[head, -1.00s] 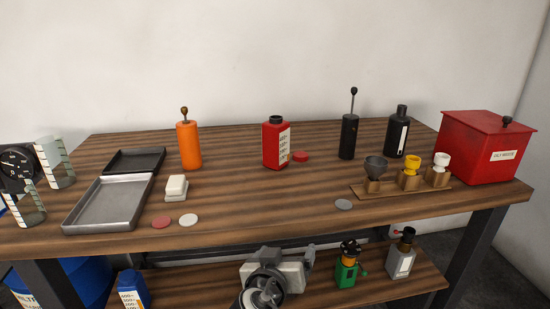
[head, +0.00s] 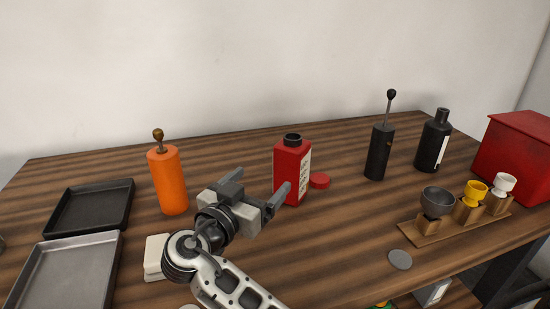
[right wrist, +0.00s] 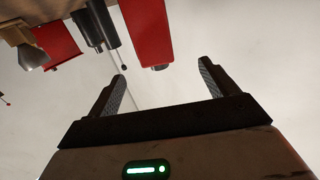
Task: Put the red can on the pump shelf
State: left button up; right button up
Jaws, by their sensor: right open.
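The red can (head: 291,172), with a black neck and a white scale label, stands upright on the wooden table. My right gripper (head: 257,192) is open and empty, to the left of and in front of the can, with one finger overlapping the can's lower left edge in the picture. I cannot tell if they touch. The right wrist view shows the can (right wrist: 147,30) upside down, beyond the open fingers (right wrist: 162,72). My left gripper is not in view. The lower shelf is almost wholly out of view.
An orange pump bottle (head: 168,180) stands left of my gripper, near a white block (head: 156,257) and trays (head: 88,207). Right of the can stand a black pump (head: 379,152), a black bottle (head: 433,146), a cup rack (head: 455,226) and a red box (head: 515,153).

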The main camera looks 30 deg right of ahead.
aim_at(285, 160)
jog(key=x, duration=0.3)
jog(key=p+x, duration=0.1)
jog(key=x, duration=0.2)
jog(key=p+x, duration=0.1)
jog(key=x, duration=0.2)
jog(key=shift+s+d+r, duration=0.3)
jog(key=shift+s, duration=0.05)
jog(key=shift+w+d+p, duration=0.25)
jog(key=shift+d+p, duration=0.05)
jog(key=shift+d, duration=0.1)
jog(key=p+x, duration=0.2)
jog(key=x, duration=0.2)
jog(key=shift+d, duration=0.3)
jog(key=shift+w+d+f, duration=0.1)
jog(key=shift+w+d, duration=0.1)
jog(key=shift+d, duration=0.05)
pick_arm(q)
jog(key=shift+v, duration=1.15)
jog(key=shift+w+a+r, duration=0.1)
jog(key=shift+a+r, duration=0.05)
pick_arm(e)
jog(key=shift+c, duration=0.3)
jog(key=c, duration=1.1)
jog(key=shift+c, duration=1.1)
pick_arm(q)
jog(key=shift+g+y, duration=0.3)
